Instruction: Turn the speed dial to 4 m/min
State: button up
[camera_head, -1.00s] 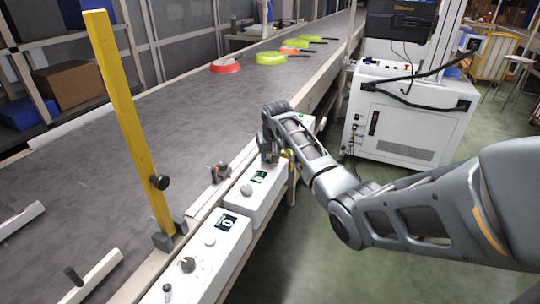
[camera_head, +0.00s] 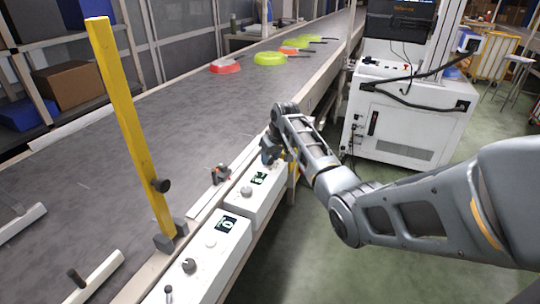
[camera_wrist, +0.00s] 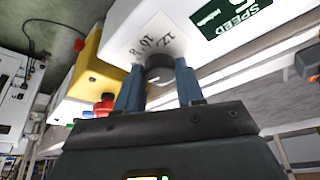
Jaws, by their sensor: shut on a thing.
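My gripper (camera_head: 268,160) reaches down to the far end of the farther white control box (camera_head: 252,206) on the conveyor's edge. In the wrist view its blue fingers (camera_wrist: 160,85) are shut on a dark round dial (camera_wrist: 159,66), one finger on each side. Printed numbers 8, 10 and 12 show beside the dial. A green display (camera_wrist: 232,14) marked SPEED is cut off at the top of the wrist view; its large digit is only partly visible. In the head view the gripper hides the dial and partly covers the small display (camera_head: 258,178).
A nearer white control box (camera_head: 205,262) with its own knobs stands in front. A yellow post (camera_head: 130,130) rises at left. In the wrist view a yellow box with a red button (camera_wrist: 104,104) is close to the left finger. Colored pans (camera_head: 270,58) lie far down the belt.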

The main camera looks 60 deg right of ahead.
jog(key=shift+d+n+t+y, duration=0.1)
jog(key=shift+n+t+y, duration=0.4)
jog(key=shift+n, duration=1.4)
jog(key=shift+y, duration=0.3)
jog(key=o, duration=1)
jog(key=shift+o, duration=0.2)
jog(key=v, duration=0.7)
jog(key=shift+r, duration=0.35)
jog(key=shift+s, duration=0.15)
